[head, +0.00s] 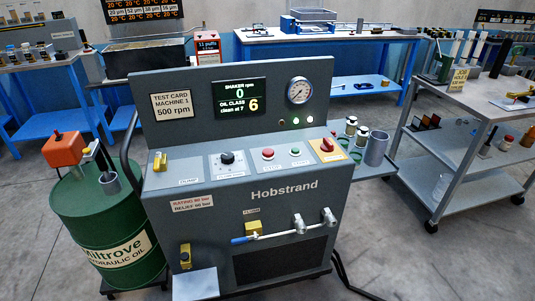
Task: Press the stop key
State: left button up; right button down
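A grey Hobstrand machine (285,205) stands in the middle of the head view. On its sloping panel is a round red key (268,154) with a small white label below it, too small to read surely. A green key (295,151) is just to its right. A black knob (227,158) is to its left. A red rotary switch (327,145) on a yellow plate is at the panel's right. The display (240,97) reads shaker rpm 0 and oil class 6, clean at 7. Neither of my grippers is in view.
A yellow lever (160,161) is at the panel's left end. A green oil drum (105,230) stands at the left. Jars and a grey cup (377,148) stand on a shelf at the machine's right. A grey trolley (470,105) is farther right. Floor between them is clear.

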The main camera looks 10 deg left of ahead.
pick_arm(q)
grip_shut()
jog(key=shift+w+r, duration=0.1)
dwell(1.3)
